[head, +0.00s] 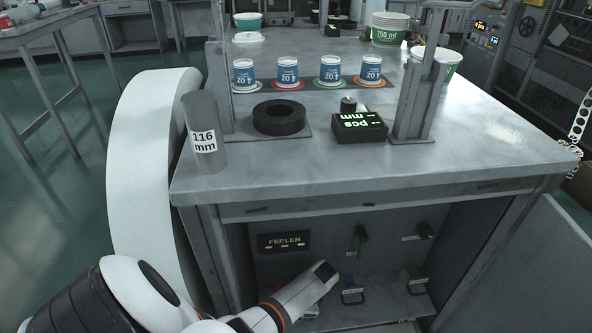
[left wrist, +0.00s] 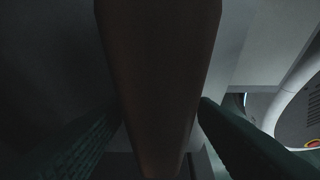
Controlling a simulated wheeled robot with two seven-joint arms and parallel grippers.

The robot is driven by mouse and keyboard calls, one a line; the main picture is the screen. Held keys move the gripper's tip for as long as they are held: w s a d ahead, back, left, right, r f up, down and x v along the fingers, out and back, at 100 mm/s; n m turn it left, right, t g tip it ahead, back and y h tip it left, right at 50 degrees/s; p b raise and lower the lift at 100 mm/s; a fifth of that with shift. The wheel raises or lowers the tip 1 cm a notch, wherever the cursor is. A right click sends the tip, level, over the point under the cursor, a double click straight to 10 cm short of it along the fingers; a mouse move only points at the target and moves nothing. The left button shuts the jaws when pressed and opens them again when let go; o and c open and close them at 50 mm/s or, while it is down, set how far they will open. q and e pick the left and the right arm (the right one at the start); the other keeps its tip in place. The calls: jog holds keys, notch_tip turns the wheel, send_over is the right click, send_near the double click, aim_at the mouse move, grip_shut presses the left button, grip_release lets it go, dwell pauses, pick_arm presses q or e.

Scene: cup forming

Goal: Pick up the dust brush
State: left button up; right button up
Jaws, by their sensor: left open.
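In the left wrist view a long dark brown bar (left wrist: 160,50) runs down the middle, narrowing toward the bottom. It may be the dust brush's handle, but the picture is too dark and close to be sure. My left gripper (left wrist: 161,104) is open, with one dark finger on each side of the bar. Whether the fingers touch it I cannot tell. In the head view my left arm reaches into the open bay under the bench, and its fingers cannot be made out there. No brush can be made out in the head view. My right gripper is not in view.
The metal bench (head: 330,170) carries a grey 116 mm cylinder (head: 203,130), a black ring (head: 279,117), a small display box (head: 360,127) and several paper cups. Inside the bay are a FEELER panel (head: 286,241), hanging black tools (head: 361,238) and a blue-edged holder (head: 352,291).

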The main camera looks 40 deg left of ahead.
pick_arm(q)
jog(key=shift+c, duration=0.4)
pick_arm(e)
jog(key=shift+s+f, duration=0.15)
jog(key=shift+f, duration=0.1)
pick_arm(q)
jog(key=c, duration=1)
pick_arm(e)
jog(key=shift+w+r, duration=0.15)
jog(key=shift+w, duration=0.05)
pick_arm(q)
jog(key=shift+r, duration=0.1)
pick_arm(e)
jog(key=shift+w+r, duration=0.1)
